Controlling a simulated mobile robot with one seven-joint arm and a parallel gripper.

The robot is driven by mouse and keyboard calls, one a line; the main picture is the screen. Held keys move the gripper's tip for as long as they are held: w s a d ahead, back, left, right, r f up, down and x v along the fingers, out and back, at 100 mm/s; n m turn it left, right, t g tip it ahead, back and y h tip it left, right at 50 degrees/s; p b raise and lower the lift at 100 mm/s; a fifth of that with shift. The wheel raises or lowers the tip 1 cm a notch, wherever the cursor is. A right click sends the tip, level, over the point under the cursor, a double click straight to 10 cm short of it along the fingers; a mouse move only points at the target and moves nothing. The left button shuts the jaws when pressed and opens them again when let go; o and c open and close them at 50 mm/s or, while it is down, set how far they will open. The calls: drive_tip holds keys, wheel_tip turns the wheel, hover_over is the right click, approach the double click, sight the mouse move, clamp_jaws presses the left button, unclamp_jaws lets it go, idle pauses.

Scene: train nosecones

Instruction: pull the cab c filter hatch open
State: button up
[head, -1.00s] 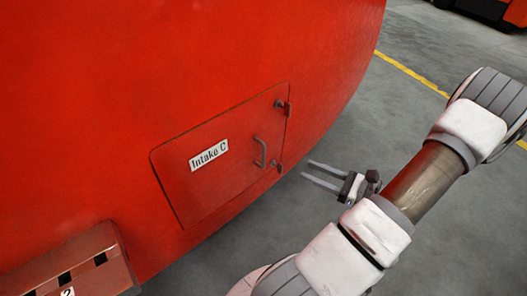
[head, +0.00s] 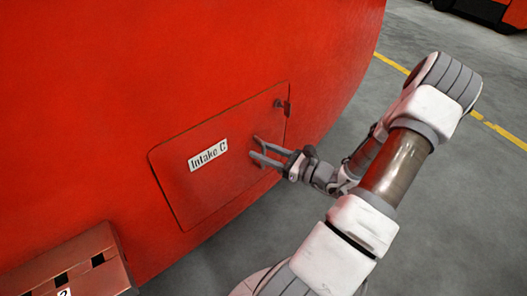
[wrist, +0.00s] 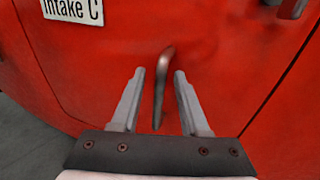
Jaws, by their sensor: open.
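The filter hatch (head: 195,178) is a red panel labelled "Intake C" on the red cab side (head: 150,70). It sits flush and looks closed. Its label (head: 208,155) also shows at the top left of the wrist view (wrist: 73,9). A bar handle (wrist: 163,85) stands between the two fingers in the wrist view. My gripper (wrist: 158,85) is open, with one finger on each side of the handle and gaps between. In the head view my gripper (head: 256,150) is at the hatch's right part and covers much of the handle.
A hinge or latch fitting (head: 284,106) is at the hatch's upper right edge. A reddish box-like step (head: 75,268) juts out at lower left. Grey floor (head: 240,235) is clear below and right, with a yellow line (head: 500,132) beyond my arm.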

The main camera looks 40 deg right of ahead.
clamp_jaws()
idle(1.4)
